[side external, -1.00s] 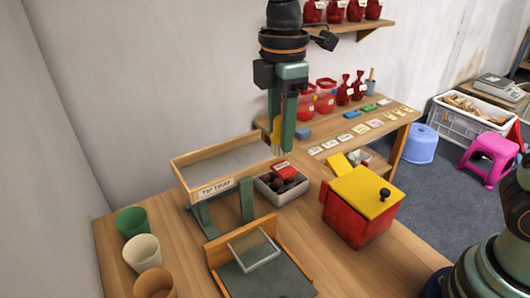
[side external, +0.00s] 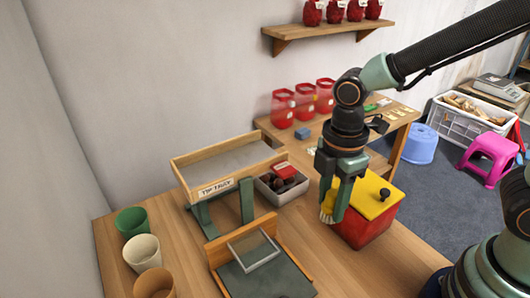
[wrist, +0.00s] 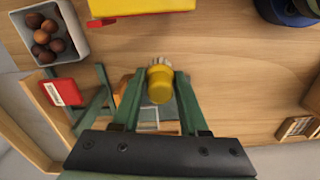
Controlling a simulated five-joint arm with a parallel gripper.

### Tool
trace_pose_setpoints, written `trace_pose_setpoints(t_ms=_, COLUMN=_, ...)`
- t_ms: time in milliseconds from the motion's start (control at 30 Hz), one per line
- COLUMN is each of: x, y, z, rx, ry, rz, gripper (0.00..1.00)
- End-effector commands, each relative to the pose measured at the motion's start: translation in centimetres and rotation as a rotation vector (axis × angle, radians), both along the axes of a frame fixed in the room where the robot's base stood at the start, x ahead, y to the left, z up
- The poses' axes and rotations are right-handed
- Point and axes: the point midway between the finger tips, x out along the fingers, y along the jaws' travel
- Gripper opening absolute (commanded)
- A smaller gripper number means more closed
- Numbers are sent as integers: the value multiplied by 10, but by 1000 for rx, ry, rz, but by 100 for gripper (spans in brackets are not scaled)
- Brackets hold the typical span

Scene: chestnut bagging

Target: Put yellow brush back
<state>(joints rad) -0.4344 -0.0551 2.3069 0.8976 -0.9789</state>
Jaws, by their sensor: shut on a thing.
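The yellow brush (side external: 328,197) is held between the fingers of my gripper (side external: 334,205), with its pale bristles pointing down. In the side view the brush is just left of the red box with a yellow lid (side external: 375,226), above the wooden table; I cannot tell its exact height. In the wrist view, the brush (wrist: 160,86) sits between the two green fingertips of my gripper (wrist: 159,78), its bristles at the far end. The fingers partly hide the brush in the side view.
The grey bin of chestnuts (side external: 264,190) and the wooden-sided tray on legs (side external: 218,186) stand to the left. A hinged frame on a dark board (side external: 268,283) lies in front. Several cups, such as the green cup (side external: 131,220), line the left. Table (side external: 345,272) is clear at front right.

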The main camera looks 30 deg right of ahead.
Motion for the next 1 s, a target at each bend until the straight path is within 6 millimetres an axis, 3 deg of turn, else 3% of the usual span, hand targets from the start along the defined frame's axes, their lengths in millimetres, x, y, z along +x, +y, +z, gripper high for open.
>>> trace_pose_setpoints(t_ms=100, x=-2, y=-1, z=-31, rx=-5, ry=9, rz=0, gripper=0)
trace_pose_setpoints(t_ms=300, x=-1, y=0, z=-69, rx=-3, ry=6, rz=0, gripper=0)
trace_pose_setpoints(t_ms=800, x=-1, y=0, z=-112, rx=-2, ry=3, rz=0, gripper=0)
trace_pose_setpoints(t_ms=1000, x=0, y=0, z=-119, rx=0, ry=-1, rz=0, gripper=0)
